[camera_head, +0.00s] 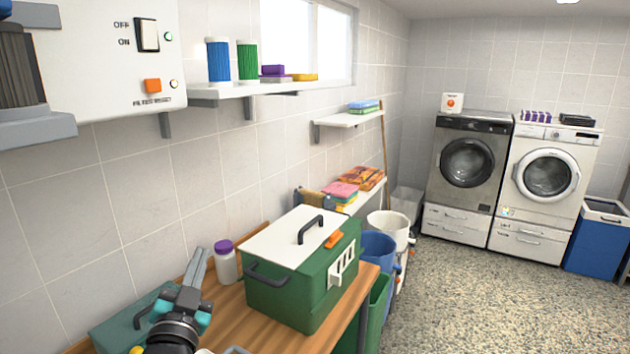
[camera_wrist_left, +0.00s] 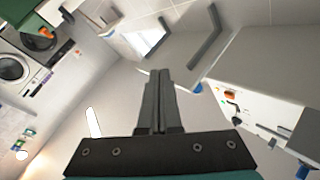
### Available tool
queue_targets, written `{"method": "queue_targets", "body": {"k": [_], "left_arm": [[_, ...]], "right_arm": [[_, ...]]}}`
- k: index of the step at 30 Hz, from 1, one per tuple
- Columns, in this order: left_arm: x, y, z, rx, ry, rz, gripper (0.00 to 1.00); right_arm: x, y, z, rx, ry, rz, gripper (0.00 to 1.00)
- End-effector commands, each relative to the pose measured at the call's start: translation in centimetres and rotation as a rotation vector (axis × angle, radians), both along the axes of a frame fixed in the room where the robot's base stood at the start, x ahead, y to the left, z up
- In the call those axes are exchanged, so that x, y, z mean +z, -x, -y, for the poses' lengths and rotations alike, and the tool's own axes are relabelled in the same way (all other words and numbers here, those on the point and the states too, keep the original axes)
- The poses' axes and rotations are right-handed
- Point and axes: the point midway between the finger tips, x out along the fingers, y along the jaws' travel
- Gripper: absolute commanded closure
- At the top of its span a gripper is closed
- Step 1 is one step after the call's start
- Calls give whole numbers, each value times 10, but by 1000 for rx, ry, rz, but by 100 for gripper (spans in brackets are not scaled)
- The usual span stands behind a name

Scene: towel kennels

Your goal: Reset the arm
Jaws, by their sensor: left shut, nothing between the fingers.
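My left gripper (camera_head: 199,265) is at the lower left of the head view, pointing up and away over the wooden workbench (camera_head: 222,306). Its fingers are closed together with nothing between them. The left wrist view shows the same shut fingers (camera_wrist_left: 159,80) in the middle, clear of any object. A white jar with a purple lid (camera_head: 226,266) stands just right of the fingers. A green box with a white lid and dark handle (camera_head: 293,299) stands further right on the bench. My right gripper is not in view.
A teal case (camera_head: 112,332) lies at the left by the wall. A wall panel with a switch and orange button (camera_head: 110,60) is at upper left. Buckets (camera_head: 388,222) stand beyond the bench. The floor (camera_head: 455,300) at right is clear.

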Motion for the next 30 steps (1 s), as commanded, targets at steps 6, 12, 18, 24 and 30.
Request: {"method": "queue_targets", "body": {"k": [6, 12, 18, 24, 30], "left_arm": [[-97, 54, 18, -52, 116, -417, 100], [-171, 132, 31, -38, 221, -798, 100], [-213, 216, 38, 16, 301, -1112, 100], [-230, 283, 41, 80, 346, -1330, 100], [-254, 320, 42, 130, 367, -1467, 100]], "right_arm": [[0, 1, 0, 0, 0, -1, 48], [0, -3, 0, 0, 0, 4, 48], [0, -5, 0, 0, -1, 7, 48], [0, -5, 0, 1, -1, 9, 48], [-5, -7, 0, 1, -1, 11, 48]]}}
